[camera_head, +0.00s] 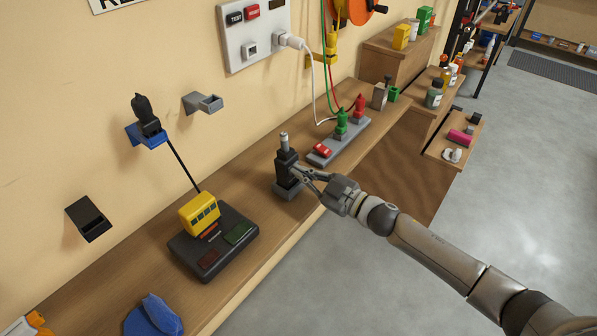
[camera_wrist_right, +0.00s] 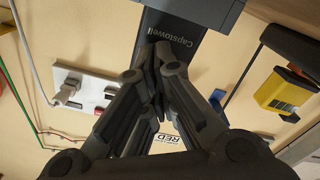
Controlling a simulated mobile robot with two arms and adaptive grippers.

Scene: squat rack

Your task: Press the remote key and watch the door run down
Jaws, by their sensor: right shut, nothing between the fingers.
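A dark upright handheld device with a pale top (camera_head: 286,159), possibly the remote, stands in a grey base on the wooden bench. In the right wrist view, a dark casing marked "Capstowell" (camera_wrist_right: 178,32) is close in front of the fingers. My right gripper (camera_head: 304,174) reaches in from the right at the device's lower right side. It is shut and empty, and its fingertips (camera_wrist_right: 158,62) are at or very near the casing; I cannot tell if they touch. No key is clearly visible. I cannot make out the door. My left gripper is not in view.
A yellow device (camera_head: 199,213) sits on a black base (camera_head: 190,262) to the left. A grey tray (camera_head: 326,158) with red and green items lies behind. A blue item (camera_head: 154,317) lies at the front. A wall panel (camera_head: 244,30) has a plug. Floor at right is clear.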

